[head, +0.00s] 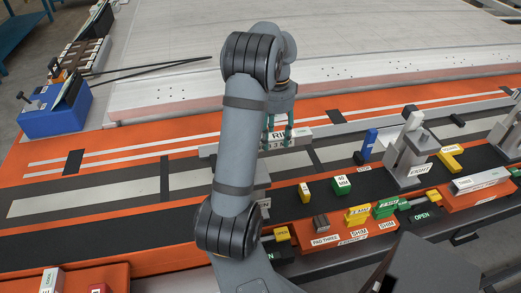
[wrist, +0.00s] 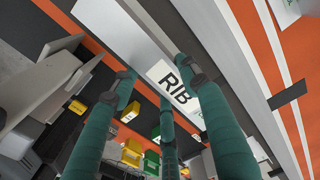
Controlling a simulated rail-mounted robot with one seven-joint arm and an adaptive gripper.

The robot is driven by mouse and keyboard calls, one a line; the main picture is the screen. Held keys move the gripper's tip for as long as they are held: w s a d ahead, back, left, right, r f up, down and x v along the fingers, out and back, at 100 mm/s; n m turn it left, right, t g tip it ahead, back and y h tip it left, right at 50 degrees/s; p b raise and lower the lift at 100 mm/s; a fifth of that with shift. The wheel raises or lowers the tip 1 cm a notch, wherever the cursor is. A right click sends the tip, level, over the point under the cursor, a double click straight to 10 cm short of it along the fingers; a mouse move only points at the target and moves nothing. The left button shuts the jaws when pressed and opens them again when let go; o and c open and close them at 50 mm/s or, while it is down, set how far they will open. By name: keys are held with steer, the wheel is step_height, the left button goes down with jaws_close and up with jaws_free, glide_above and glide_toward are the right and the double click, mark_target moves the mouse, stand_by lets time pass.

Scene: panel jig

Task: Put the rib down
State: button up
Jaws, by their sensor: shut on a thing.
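The rib is a long light-grey bar with a white label reading RIB. In the head view the rib (head: 301,133) lies across the middle, partly hidden behind my arm. In the wrist view the rib (wrist: 150,52) runs diagonally, its label facing the camera. My gripper (head: 279,131) has teal fingers and is shut on the rib, with fingers on both sides of it in the wrist view, where my gripper (wrist: 158,82) fills the middle. I cannot tell whether the rib touches the surface below or hangs just above it.
A grey upright clamp (head: 408,158) stands right of the rib, with a blue block (head: 368,143) nearby. Yellow and green blocks (head: 357,214) sit along the orange front edge. A blue box (head: 56,112) is at far left. The pale panel (head: 180,75) behind is mostly clear.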

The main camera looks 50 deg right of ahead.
steer(key=w+f, duration=0.2)
steer(key=w, duration=0.1)
steer(key=w+f, duration=0.1)
steer(key=shift+w+a, duration=0.4)
steer(key=shift+w+f, duration=0.3)
steer(key=shift+w, duration=0.1)
steer(key=shift+f+p, duration=0.3)
steer(key=shift+f, duration=1.6)
steer(key=shift+f, duration=0.2)
steer(key=o, duration=1.3)
steer(key=shift+a, duration=0.1)
steer(key=shift+o, duration=0.4)
step_height(320, 180, up, 12)
steer(key=p, duration=0.1)
steer(key=shift+r, duration=0.2)
